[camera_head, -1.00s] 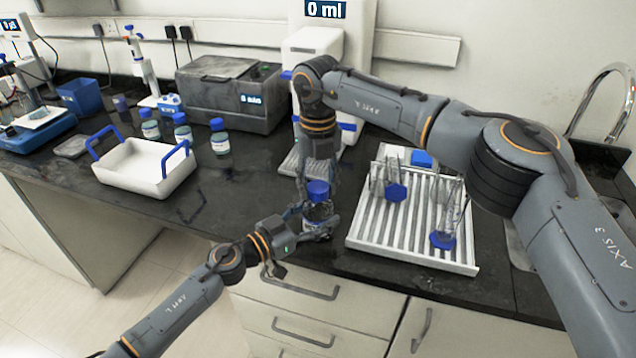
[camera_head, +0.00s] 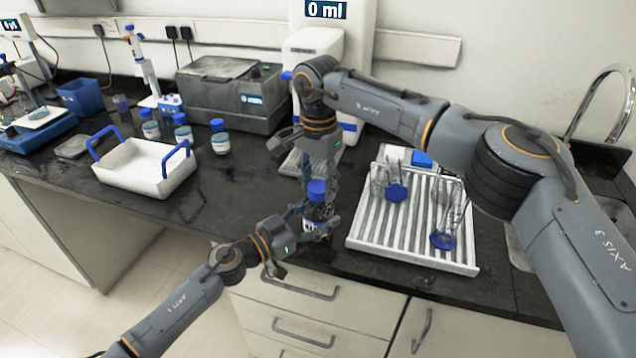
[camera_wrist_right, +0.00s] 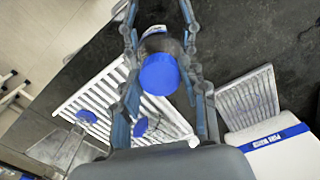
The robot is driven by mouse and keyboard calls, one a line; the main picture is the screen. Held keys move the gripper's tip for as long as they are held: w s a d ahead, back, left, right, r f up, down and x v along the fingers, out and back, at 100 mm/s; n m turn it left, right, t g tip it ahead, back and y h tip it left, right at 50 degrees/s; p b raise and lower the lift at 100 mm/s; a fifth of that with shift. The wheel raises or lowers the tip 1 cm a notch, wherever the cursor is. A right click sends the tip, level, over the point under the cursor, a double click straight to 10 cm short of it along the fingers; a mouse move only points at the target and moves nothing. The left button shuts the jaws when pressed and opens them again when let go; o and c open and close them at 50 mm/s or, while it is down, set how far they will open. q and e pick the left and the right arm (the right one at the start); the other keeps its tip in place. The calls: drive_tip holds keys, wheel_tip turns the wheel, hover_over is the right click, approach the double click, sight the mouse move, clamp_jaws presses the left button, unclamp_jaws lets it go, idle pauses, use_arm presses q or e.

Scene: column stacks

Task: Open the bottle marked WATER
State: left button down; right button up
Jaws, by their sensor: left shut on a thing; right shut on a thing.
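A small clear bottle (camera_head: 318,211) with a blue cap (camera_head: 317,190) is held upright at the front edge of the counter. Its label is mostly hidden by fingers, and I cannot read its name. My left gripper (camera_head: 322,227) is shut around the bottle's body from the left. My right gripper (camera_head: 318,184) points down from above and is shut on the blue cap. In the right wrist view the cap (camera_wrist_right: 159,75) sits between the fingers of my right gripper (camera_wrist_right: 158,70). I cannot tell whether the cap is loose on the neck.
A white ridged drying rack (camera_head: 375,240) with blue-based glassware stands close at right. A white tray with blue handles (camera_head: 150,185), several blue-capped bottles (camera_head: 220,138) and a grey box (camera_head: 215,90) are at left. A water dispenser (camera_head: 355,60) stands behind.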

drive_tip(key=n, duration=0.4)
drive_tip(key=shift+n, duration=0.3)
drive_tip(key=n, duration=1.1)
drive_tip(key=shift+w+d, duration=0.1)
drive_tip(key=shift+d, duration=0.05)
drive_tip(key=o, duration=1.3)
drive_tip(key=shift+c, duration=0.4)
